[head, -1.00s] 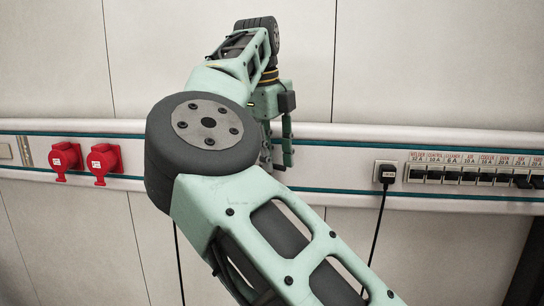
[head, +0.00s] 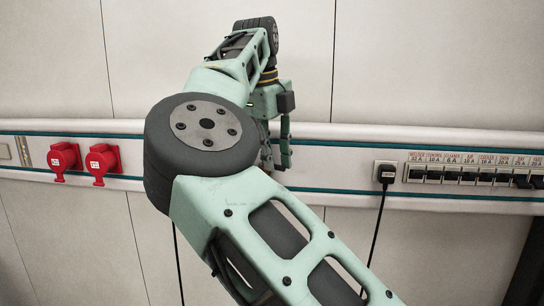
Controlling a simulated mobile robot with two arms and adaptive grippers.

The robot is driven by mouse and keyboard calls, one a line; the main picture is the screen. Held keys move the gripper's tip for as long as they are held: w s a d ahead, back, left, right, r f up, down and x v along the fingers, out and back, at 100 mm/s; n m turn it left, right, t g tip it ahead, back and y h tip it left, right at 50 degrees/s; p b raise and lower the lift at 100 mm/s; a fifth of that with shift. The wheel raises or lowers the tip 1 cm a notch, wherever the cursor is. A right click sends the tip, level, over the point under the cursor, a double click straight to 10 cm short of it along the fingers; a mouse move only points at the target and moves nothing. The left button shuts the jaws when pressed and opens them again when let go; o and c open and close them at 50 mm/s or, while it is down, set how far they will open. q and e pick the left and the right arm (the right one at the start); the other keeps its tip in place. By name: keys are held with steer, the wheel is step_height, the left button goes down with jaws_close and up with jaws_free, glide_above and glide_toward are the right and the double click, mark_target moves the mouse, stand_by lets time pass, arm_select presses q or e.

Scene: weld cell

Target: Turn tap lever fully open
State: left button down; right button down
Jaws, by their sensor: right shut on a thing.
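My right gripper (head: 277,158) points down in front of the wall rail, at the middle of the head view. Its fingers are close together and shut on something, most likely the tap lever. My own right arm and its large dark joint cover most of that spot, so the tap and its lever are hidden. I cannot see how far the lever is turned. My left gripper is not in view.
A pale rail (head: 340,140) runs along the panelled wall. Two red sockets (head: 65,158) (head: 103,160) sit on it at the left.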

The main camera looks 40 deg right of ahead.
steer(key=shift+a, duration=0.1)
steer(key=m+p, duration=0.1)
steer(key=m, duration=0.1)
steer(key=a+m+g+p, duration=0.1)
steer(key=m, duration=0.2)
steer(key=shift+w+a, duration=0.1)
steer(key=shift+a, duration=0.05)
steer(key=m, duration=0.3)
steer(key=shift+w+a+f+m+g, duration=0.1)
steer(key=shift+w+a+m+g, duration=0.2)
steer(key=shift+a+m, duration=0.1)
steer(key=shift+w+a+m+g+y, duration=0.15)
steer(key=shift+m+y, duration=0.05)
steer(key=shift+m, duration=0.65)
steer(key=shift+w+a+m+g+y, duration=0.1)
steer(key=shift+w+m+g+y, duration=0.1)
steer(key=shift+m, duration=0.65)
steer(key=c, duration=2)
jaws_free()
steer(key=shift+c, duration=0.2)
steer(key=shift+o, duration=0.9)
steer(key=shift+w+a, duration=0.15)
steer(key=shift+a, duration=0.05)
